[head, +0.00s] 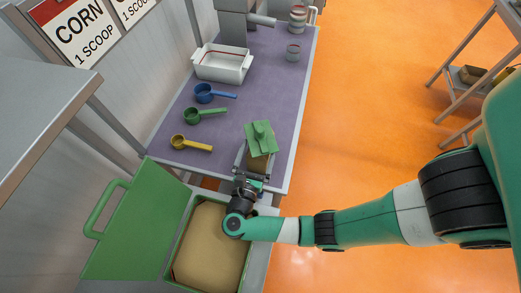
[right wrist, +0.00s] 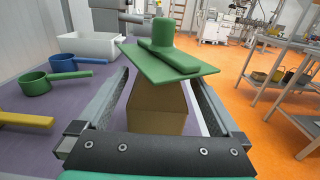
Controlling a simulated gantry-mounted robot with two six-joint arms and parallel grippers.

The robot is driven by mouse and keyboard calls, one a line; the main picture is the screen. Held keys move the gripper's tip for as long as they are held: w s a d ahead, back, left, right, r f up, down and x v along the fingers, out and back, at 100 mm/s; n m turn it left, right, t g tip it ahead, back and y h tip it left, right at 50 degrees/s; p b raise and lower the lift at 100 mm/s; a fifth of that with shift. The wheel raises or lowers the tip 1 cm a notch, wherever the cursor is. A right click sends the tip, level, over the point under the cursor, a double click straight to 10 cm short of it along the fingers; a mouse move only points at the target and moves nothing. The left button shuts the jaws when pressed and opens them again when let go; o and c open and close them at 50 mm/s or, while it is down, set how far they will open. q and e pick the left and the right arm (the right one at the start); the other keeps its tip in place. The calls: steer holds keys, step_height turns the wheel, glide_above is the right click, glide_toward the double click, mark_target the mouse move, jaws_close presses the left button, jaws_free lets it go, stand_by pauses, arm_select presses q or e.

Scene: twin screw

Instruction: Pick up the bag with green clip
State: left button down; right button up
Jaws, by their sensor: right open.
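The bag (head: 258,162) is brown and stands upright at the near end of the purple table, with the green clip (head: 261,139) across its top. In the right wrist view the bag (right wrist: 158,108) sits between my gripper's fingers, with the green clip (right wrist: 168,62) above them. My right gripper (head: 253,165) is open around the bag, one finger on each side. In the right wrist view gaps show between the fingers (right wrist: 160,100) and the bag. The bag's lower part is hidden by the gripper. My left gripper is not in view.
Blue (head: 205,93), green (head: 193,116) and yellow (head: 179,141) scoops lie left of the bag. A white tray (head: 222,76) stands farther back. Below my arm is an open bin (head: 213,245) of tan material with a green lid (head: 135,225).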

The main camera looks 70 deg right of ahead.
steer(key=d, duration=0.3)
steer(key=shift+w+d+r, duration=0.1)
steer(key=c, duration=1.3)
steer(key=shift+o, duration=0.2)
